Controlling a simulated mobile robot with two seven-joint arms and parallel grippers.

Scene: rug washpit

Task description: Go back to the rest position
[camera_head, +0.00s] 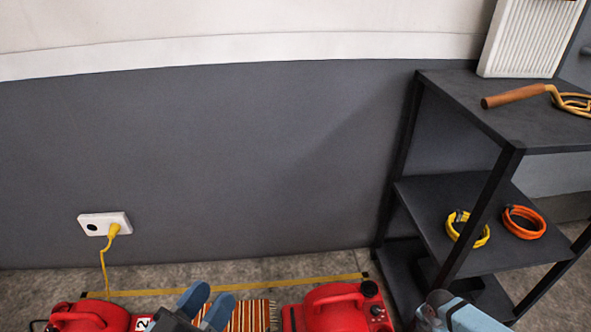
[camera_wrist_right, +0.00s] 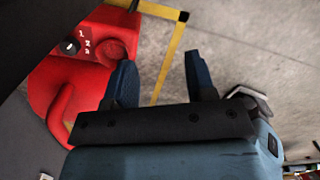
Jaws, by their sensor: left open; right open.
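My left gripper (camera_head: 206,300) shows at the bottom of the head view, open, its two blue fingers apart with nothing between them. It is in front of a striped rug (camera_head: 252,316) and between two red machines. My right gripper (camera_wrist_right: 160,82) is open and empty in the right wrist view, above the grey floor. Part of my right arm shows at the bottom right of the head view, near the shelf.
A left red machine (camera_head: 92,317) and a right red machine (camera_head: 336,309) stand on the floor. A dark shelf (camera_head: 470,98) holds yellow (camera_head: 468,230) and orange (camera_head: 524,222) coils. A yellow plug (camera_head: 113,230) sits in a wall socket (camera_head: 92,224). Yellow tape (camera_head: 240,286) marks the floor.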

